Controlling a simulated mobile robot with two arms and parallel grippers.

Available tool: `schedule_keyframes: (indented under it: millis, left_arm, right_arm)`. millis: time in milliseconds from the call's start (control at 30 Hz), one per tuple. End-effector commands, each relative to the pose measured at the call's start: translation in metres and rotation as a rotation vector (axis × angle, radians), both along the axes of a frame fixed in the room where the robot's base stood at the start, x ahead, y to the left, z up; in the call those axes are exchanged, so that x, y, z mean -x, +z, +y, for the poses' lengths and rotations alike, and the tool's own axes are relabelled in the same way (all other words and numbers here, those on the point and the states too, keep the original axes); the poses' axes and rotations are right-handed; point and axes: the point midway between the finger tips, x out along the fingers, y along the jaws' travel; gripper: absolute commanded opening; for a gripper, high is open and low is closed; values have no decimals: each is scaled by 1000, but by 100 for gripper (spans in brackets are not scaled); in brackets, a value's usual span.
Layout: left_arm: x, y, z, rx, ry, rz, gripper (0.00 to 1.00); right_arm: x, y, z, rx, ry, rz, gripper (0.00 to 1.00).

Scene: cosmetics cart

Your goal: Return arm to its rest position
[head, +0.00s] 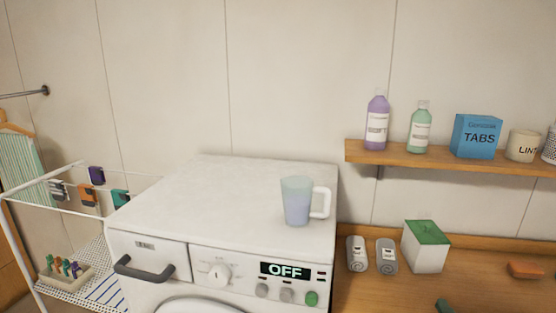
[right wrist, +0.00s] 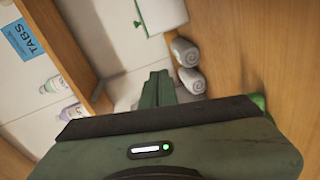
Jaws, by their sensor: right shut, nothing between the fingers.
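My right gripper (right wrist: 157,90) shows in the right wrist view with its two dark green fingers together and nothing between them. It is in front of the rolled grey towels, which appear just right of the fingertips in that view. In the head view, only a small dark green tip of my right gripper (head: 444,305) shows at the bottom edge, over the wooden counter (head: 465,276). The rest of my right arm is out of that view. My left gripper is in neither view.
Two rolled towels (head: 372,256) and a white box with a green lid (head: 426,247) stand on the counter. An orange item (head: 525,269) lies at right. A pitcher (head: 297,203) stands on the washing machine (head: 180,200). A shelf (head: 400,160) holds bottles and a blue box (head: 477,137).

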Motion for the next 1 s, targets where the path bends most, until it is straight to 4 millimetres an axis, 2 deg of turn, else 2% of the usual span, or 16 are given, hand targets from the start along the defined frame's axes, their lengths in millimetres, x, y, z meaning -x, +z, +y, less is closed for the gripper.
schedule_keyframes:
  millis: [133, 267, 367, 533, 700, 1000]
  left_arm:
    - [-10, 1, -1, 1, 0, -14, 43]
    - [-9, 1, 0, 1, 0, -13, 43]
    - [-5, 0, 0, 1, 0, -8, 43]
    - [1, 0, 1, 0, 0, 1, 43]
    - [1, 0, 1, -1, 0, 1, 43]
    - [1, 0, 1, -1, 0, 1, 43]
  right_arm:
    - [21, -25, 22, -127, -34, 85, 0]
    - [49, -51, 47, -268, -84, 184, 0]
    - [79, -71, 71, -395, -139, 277, 0]
    - [151, -102, 119, -650, -283, 476, 0]
    - [213, -114, 153, -823, -423, 630, 0]
    - [293, -113, 191, -998, -612, 812, 0]
